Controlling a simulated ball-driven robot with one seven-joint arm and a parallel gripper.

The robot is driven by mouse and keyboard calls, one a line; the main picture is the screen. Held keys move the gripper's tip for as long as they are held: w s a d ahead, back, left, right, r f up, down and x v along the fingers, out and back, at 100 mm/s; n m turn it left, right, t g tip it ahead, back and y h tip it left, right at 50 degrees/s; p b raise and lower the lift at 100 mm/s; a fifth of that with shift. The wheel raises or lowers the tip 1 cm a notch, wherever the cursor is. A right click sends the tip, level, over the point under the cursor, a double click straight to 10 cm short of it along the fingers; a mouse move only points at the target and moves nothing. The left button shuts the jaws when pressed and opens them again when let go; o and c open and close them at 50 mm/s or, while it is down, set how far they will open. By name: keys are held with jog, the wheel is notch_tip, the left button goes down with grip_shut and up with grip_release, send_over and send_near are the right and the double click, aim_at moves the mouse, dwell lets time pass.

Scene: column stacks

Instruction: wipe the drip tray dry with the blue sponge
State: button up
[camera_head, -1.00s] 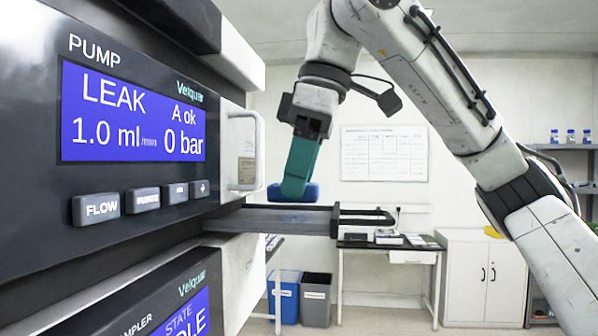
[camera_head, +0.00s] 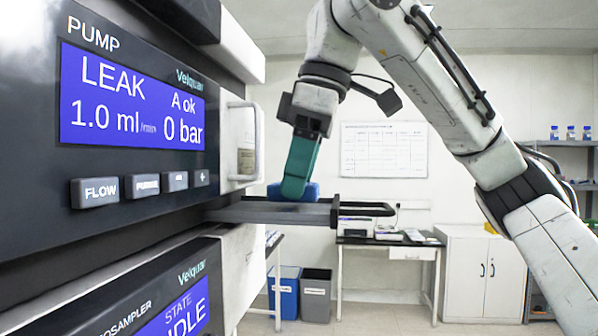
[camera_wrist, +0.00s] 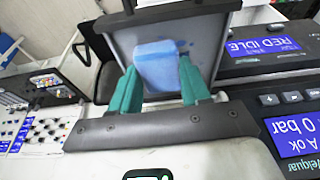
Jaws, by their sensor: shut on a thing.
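The drip tray (camera_head: 270,212) juts out from the pump's front below its display, a shallow grey tray with a dark rim. My gripper (camera_head: 293,187), with green fingers, is shut on the blue sponge (camera_head: 312,190) above the tray. The sponge's underside appears to meet the tray, though the rim hides the contact line. In the wrist view the sponge (camera_wrist: 157,60) sits between the two green fingers of my gripper (camera_wrist: 158,82), over the grey tray floor (camera_wrist: 120,35). Small bluish spots show on the floor beside the sponge.
The pump (camera_head: 135,110) shows LEAK, 1.0 ml/min and 0 bar. Its pale vertical handle (camera_head: 258,140) stands close left of my gripper. A dark loop handle (camera_head: 375,210) sticks out from the tray front. Another instrument (camera_head: 130,300) lies below. Open room is to the right.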

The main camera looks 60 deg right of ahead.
jog(key=shift+f, duration=0.5)
jog(key=shift+a+r, duration=0.1)
